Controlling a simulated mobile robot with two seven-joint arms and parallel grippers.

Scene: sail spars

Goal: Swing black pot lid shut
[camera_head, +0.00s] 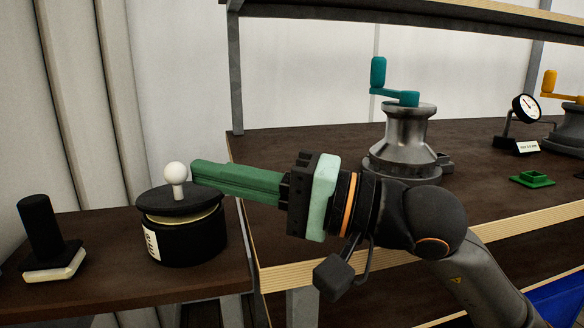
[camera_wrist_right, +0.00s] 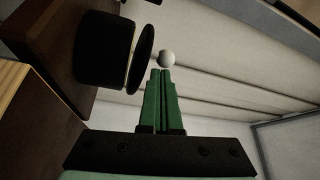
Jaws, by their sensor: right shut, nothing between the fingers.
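The black pot (camera_head: 188,240) stands on a low brown side table at the left, with a pale label on its side. Its black lid (camera_head: 182,203) lies over the top, slightly tilted, with a pale rim showing below its front edge. A white ball knob (camera_head: 175,173) stands on the lid. My right gripper (camera_head: 196,172) is shut and empty, its green fingertips beside the knob, just above the lid. In the wrist view the pot (camera_wrist_right: 104,50), the lid (camera_wrist_right: 140,59) and the knob (camera_wrist_right: 167,58) show near the closed fingertips (camera_wrist_right: 161,72). I cannot tell whether the fingertips touch the knob. My left gripper is not in view.
A black-handled tool with a pale base (camera_head: 52,263) stands left of the pot. On the workbench are a grey winch (camera_head: 405,140) with a teal handle, a gauge (camera_head: 526,108), a small green part (camera_head: 532,179) and another winch with a yellow handle (camera_head: 549,82).

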